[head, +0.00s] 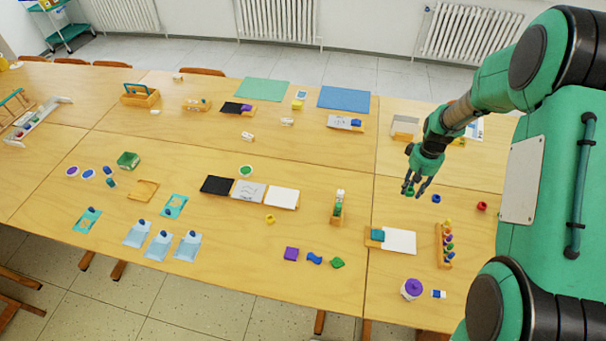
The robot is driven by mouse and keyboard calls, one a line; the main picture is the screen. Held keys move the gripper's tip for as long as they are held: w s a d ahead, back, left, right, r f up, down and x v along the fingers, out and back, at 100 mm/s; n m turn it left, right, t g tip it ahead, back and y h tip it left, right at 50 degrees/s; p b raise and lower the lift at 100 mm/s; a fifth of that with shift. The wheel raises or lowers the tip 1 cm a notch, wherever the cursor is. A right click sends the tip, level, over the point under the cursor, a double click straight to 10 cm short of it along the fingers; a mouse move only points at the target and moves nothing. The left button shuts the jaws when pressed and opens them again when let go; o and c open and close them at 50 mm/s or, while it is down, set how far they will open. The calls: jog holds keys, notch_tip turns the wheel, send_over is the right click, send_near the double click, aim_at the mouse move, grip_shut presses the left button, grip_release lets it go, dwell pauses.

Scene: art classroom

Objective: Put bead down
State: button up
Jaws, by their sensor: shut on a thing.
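My gripper (414,187) hangs fingers-down over the right-hand table. It is shut on a small green bead (410,192), which the fingers partly hide. The gap between the bead and the tabletop is hard to judge from this view. A blue bead (436,198) lies on the table just right of the gripper. A red bead (482,206) lies farther right, and a yellow bead (270,219) lies well to the left. A wooden holder (441,262) with several coloured pieces stands in front of the gripper, to the right.
A white sheet with a teal-topped wooden box (374,240) lies in front of the gripper. A wooden stand (336,216) with a small bottle is to the left. A purple-lidded jar (412,288) stands near the front edge. A wooden tray (405,127) is behind. Bare tabletop surrounds the blue bead.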

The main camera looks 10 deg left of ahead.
jog(key=a+n, duration=0.7)
jog(key=a, duration=2.9)
jog(key=f, duration=1.1)
jog(key=shift+s+d+f+p, duration=0.15)
jog(key=shift+d+f+p, duration=0.05)
jog(key=shift+d+p, duration=0.15)
jog(key=shift+a, duration=0.1)
jog(key=w+a, duration=0.2)
jog(key=w, duration=0.3)
jog(key=w+a+f, duration=0.1)
jog(key=w+a, duration=0.1)
jog(key=w, duration=0.2)
jog(key=w+a+b, duration=0.1)
jog(key=w+a, duration=0.1)
jog(key=w, duration=0.3)
jog(key=shift+w+a+f, duration=0.2)
jog(key=shift+w+a, duration=0.05)
jog(key=shift+w, duration=0.05)
jog(key=shift+f, duration=0.1)
jog(key=shift+f, duration=1.65)
